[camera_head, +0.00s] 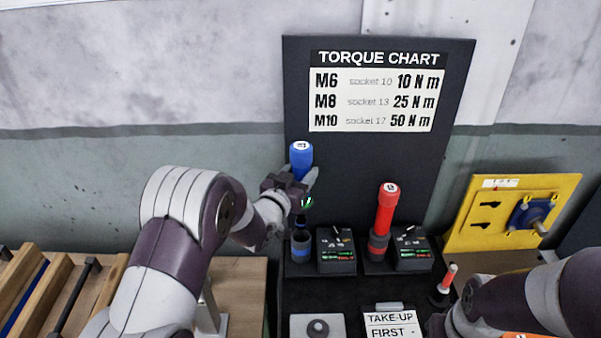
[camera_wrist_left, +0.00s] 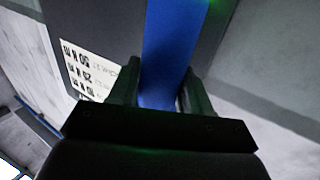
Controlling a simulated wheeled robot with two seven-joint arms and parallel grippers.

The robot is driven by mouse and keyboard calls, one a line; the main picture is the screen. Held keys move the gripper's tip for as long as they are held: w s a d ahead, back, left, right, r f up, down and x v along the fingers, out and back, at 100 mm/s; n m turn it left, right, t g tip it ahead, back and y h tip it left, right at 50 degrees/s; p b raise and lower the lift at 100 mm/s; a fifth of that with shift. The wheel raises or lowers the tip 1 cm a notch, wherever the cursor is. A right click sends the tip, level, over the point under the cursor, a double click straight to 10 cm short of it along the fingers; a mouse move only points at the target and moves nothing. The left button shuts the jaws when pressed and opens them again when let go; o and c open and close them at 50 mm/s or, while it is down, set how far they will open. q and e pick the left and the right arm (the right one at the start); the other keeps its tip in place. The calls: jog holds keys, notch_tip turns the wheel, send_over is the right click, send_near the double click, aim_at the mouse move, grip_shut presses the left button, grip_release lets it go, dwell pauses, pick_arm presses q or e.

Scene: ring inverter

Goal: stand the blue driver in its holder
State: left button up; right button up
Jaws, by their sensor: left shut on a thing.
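The blue driver (camera_head: 301,158) is upright in the head view, its handle in the jaws of my left gripper (camera_head: 298,182). In the left wrist view the blue handle (camera_wrist_left: 167,55) runs between the two fingers of my left gripper (camera_wrist_left: 160,97). The driver's holder (camera_head: 301,246), a dark cup with a blue band, stands below it at the back left of the black bench. The driver's lower end is just above the cup; whether its tip is inside I cannot tell. My right arm comes in at the lower right; its gripper's fingers are not clearly seen.
A red driver (camera_head: 386,210) stands in its own holder to the right. Two small dark boxes with displays (camera_head: 336,252) stand beside the holders. A torque chart board (camera_head: 378,140) rises behind.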

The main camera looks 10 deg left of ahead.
pick_arm(q)
jog(key=f+b, duration=1)
jog(key=f, duration=0.2)
jog(key=shift+w+b, duration=0.2)
jog(key=shift+b, duration=0.1)
jog(key=shift+f, duration=0.25)
